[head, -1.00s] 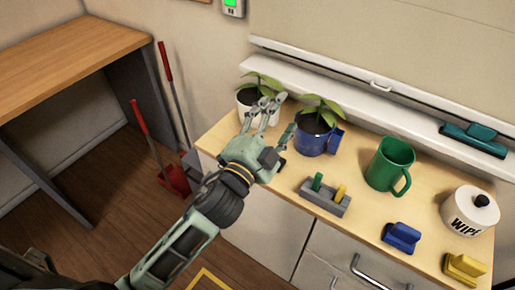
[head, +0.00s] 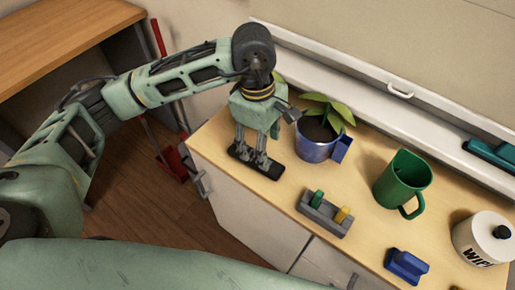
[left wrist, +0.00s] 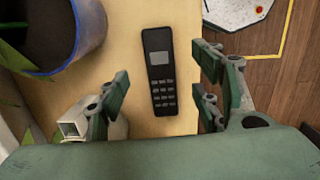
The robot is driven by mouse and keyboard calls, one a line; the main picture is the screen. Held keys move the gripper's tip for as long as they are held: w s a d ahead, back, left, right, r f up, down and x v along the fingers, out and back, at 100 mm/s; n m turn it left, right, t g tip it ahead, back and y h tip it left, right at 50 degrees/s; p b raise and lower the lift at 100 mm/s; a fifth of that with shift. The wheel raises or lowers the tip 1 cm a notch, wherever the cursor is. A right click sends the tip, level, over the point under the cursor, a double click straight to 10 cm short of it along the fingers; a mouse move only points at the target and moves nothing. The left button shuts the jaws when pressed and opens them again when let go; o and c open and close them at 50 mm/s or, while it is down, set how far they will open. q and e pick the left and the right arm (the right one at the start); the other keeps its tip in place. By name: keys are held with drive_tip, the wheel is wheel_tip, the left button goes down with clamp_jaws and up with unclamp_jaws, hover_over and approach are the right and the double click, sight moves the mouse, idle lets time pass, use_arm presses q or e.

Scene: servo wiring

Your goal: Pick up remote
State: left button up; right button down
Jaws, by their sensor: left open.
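The remote is a black handset (head: 262,184) with a grey screen and a keypad. It lies flat on the wooden counter near its left end, and it also shows in the left wrist view (left wrist: 159,70). My left gripper (head: 252,160) points down right over the remote in the head view. In the left wrist view my left gripper (left wrist: 160,95) is open, with one set of fingers on each side of the remote and clear gaps between. I cannot tell the exact height of the fingertips. My right gripper is not in view.
A blue pot with a plant (head: 317,142) stands close beside the gripper. A grey block holder (head: 325,213), a green mug (head: 402,182), a blue block (head: 406,266) and a WIPE tub (head: 483,240) stand further right. The counter's front edge is close to the remote.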

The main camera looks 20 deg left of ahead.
sight(256, 157)
use_arm(q)
drive_tip(key=shift+w+a+r+y, duration=0.1)
drive_tip(key=shift+w+a+y, duration=0.15)
drive_tip(key=shift+a, duration=0.35)
drive_tip(key=shift+w+a+r+y, duration=0.1)
drive_tip(key=shift+w+a+y, duration=0.15)
drive_tip(key=shift+a, duration=0.3)
drive_tip(key=shift+a+f, duration=0.1)
drive_tip(key=shift+a, duration=0.2)
drive_tip(key=f+p, duration=0.1)
drive_tip(key=f, duration=0.2)
drive_tip(key=f+p, duration=0.1)
drive_tip(key=f, duration=0.2)
drive_tip(key=shift+s+d+f, duration=0.1)
drive_tip(key=shift+d+f, duration=0.05)
drive_tip(key=shift+d, duration=0.05)
drive_tip(key=shift+f, duration=0.5)
drive_tip(key=shift+c, duration=0.9)
drive_tip(key=c, duration=1.1)
